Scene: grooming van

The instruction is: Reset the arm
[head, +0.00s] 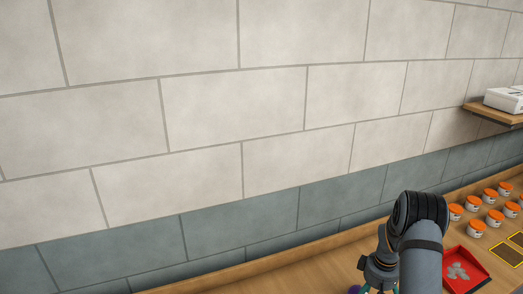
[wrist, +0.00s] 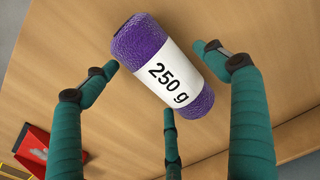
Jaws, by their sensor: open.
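My gripper (wrist: 158,78) has green fingers and is open in the wrist view. A purple cylinder with a white "250 g" label (wrist: 168,77) lies between or just beyond the spread fingertips; I cannot tell its exact depth. No finger is clearly closed on it. In the head view my arm comes in at the lower right, with the gripper mostly cut off by the bottom edge. A small bit of purple (head: 355,289) shows at that edge, beside the gripper.
A wooden counter (head: 320,268) runs along the tiled wall. A red tray (head: 449,274) with grey pieces sits right of my arm, also in the wrist view (wrist: 35,141). Several orange-lidded jars (head: 474,202) stand at the right. A shelf (head: 487,113) holds a white box (head: 503,99).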

